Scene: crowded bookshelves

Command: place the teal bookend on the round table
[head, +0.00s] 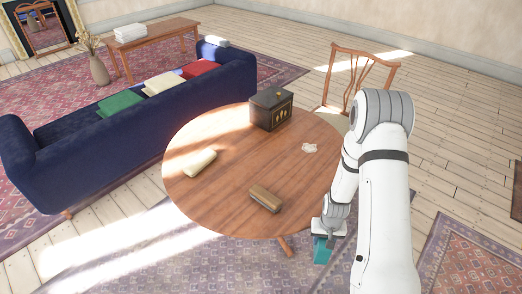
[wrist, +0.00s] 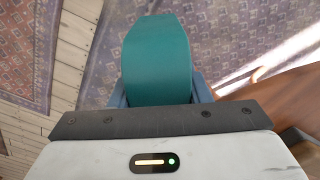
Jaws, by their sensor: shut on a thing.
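The teal bookend (wrist: 157,60) is held in my gripper and fills the upper middle of the wrist view. In the head view the bookend (head: 321,250) hangs below my gripper (head: 323,236), beside the right front edge of the round table and apart from its top. My arm hides part of it there. My gripper is shut on the bookend. The round wooden table (head: 225,190) stands in the middle of the head view; its edge (wrist: 285,90) also shows at the right of the wrist view.
On the table are a dark box (head: 271,110) at the back, a cream roll-shaped thing (head: 200,163) at the left, a brown block (head: 265,199) near the front and a small pale thing (head: 309,148) at the right. The table's middle is clear. A chair (head: 352,75) and blue sofa (head: 60,150) stand close.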

